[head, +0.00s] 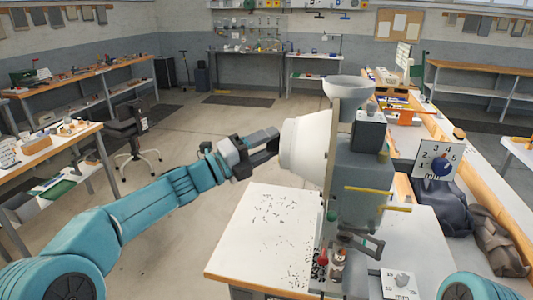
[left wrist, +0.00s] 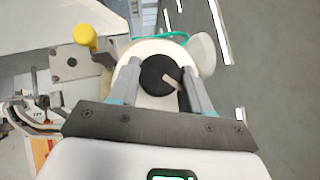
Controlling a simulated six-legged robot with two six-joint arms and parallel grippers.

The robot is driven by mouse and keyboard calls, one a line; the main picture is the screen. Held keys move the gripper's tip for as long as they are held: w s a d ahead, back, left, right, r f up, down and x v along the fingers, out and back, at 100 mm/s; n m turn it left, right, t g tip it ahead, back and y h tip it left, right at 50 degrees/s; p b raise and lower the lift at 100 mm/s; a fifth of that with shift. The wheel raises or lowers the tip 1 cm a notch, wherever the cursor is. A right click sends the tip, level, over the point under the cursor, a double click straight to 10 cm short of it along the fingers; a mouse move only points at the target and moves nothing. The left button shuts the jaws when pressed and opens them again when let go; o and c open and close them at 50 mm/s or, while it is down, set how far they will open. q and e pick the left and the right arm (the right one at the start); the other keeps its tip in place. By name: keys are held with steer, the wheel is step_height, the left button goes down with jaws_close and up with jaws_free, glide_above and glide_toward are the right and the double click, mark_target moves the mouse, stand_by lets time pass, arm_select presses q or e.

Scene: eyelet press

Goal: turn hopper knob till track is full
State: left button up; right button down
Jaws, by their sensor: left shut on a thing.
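The eyelet press (head: 362,165) stands on a white-topped bench, with a white hopper drum (head: 308,145) on its left side and a grey funnel (head: 349,92) on top. My left gripper (head: 268,147) reaches the drum's left end. In the left wrist view, its fingers (left wrist: 160,82) close on both sides of a round black knob (left wrist: 154,70) with a pale pointer mark, on the drum's white face (left wrist: 152,46). The knob is hidden by the fingers in the head view. I cannot tell how full the track is. My right gripper is out of view.
Small dark bits lie scattered on the white bench top (head: 262,228). A yellow lever (head: 370,189) sticks out of the press. Open floor lies left of the bench.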

arm_select(q)
steer(key=shift+w+f+m+g+h+b, duration=0.15)
steer(key=shift+m+g+h+b, duration=0.1)
steer(key=shift+m+h+b, duration=0.85)
steer(key=shift+s+f+m+g+h+b, duration=0.1)
steer(key=shift+m+g+h+b, duration=0.15)
steer(key=shift+m+h+b, duration=0.8)
steer(key=shift+m+p, duration=0.5)
steer(key=shift+m, duration=0.15)
steer(key=o, duration=1)
steer(key=shift+w, duration=0.1)
steer(key=shift+o, duration=0.2)
steer(key=b+v, duration=0.5)
steer(key=v, duration=1.1)
steer(key=shift+a, duration=0.2)
